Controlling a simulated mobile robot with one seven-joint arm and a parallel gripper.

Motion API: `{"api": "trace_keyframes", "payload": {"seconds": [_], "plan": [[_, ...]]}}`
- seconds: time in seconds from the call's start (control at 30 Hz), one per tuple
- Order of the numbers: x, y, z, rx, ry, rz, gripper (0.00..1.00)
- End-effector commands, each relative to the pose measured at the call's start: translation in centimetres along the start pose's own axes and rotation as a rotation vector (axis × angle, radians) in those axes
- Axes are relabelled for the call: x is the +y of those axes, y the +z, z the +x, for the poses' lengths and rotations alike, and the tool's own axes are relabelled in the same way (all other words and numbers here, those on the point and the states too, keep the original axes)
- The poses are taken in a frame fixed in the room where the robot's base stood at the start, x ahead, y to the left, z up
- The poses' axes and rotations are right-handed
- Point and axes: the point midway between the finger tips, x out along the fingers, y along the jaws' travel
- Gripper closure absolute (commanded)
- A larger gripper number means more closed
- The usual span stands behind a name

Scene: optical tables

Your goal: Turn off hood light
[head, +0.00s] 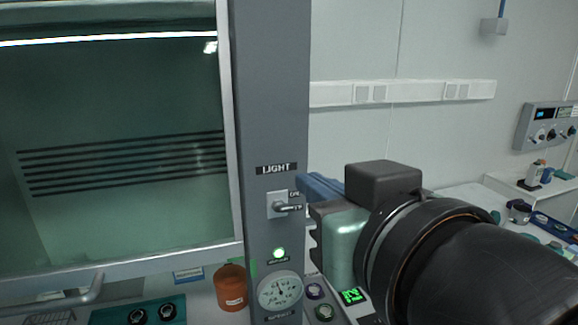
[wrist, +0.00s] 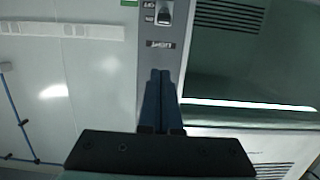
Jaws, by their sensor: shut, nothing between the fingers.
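The light switch (head: 277,206) is a small pale plate with a lever on the grey hood post, under the LIGHT label (head: 276,169). I cannot tell its lever position for sure. In the wrist view, which is upside down, the switch (wrist: 164,13) is at the top. The hood light (head: 110,38) is a bright white strip at the top of the hood; it also shows lit in the wrist view (wrist: 250,105). My gripper (head: 306,184) has blue fingers, shut and empty, just right of the post near the switch. In the wrist view its fingertips (wrist: 160,74) point toward the label and switch.
Below the switch are a lit green lamp (head: 278,252) and a round gauge (head: 280,291). The glass sash (head: 120,190) is left of the post. An orange-brown bottle (head: 230,288) stands beside the post. A side bench with small items is at the right.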

Motion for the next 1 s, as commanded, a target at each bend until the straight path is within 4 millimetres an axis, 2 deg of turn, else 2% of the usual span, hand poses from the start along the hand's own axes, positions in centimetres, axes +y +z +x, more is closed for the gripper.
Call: {"api": "trace_keyframes", "payload": {"seconds": [0.47, 0.67, 0.9, 1.0], "plan": [[0.0, -0.1, 0.4, -0.006, -0.003, 0.002, 1.00], [-0.1, -0.1, 3.4, -0.009, -0.005, 0.004, 1.00], [-0.1, -0.3, 8.6, -0.009, -0.004, 0.002, 1.00], [0.0, 0.3, 10.1, -0.009, -0.001, 0.002, 1.00]]}}
